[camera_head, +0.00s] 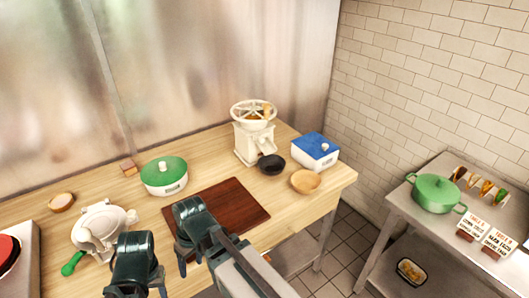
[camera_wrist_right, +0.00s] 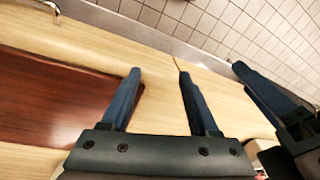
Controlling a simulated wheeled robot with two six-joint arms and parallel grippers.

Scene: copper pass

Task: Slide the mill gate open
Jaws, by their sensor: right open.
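The mill (camera_head: 247,142) is a white grinder with a round wheel-like top, standing at the back right of the wooden counter. A black bowl (camera_head: 271,165) sits at its foot. The gate is too small to make out. My right gripper (camera_head: 190,262) is in front of the mill, by the left part of the brown board. Its fingers also show apart and empty in the right wrist view (camera_wrist_right: 163,78). My left gripper (camera_head: 138,289) is low in the head view, left of the right one; its fingers are partly cut off. Neither gripper touches the mill.
A brown board (camera_head: 235,205) lies on the counter (camera_head: 45,240). A side table with a green pot (camera_head: 435,193) is at right.

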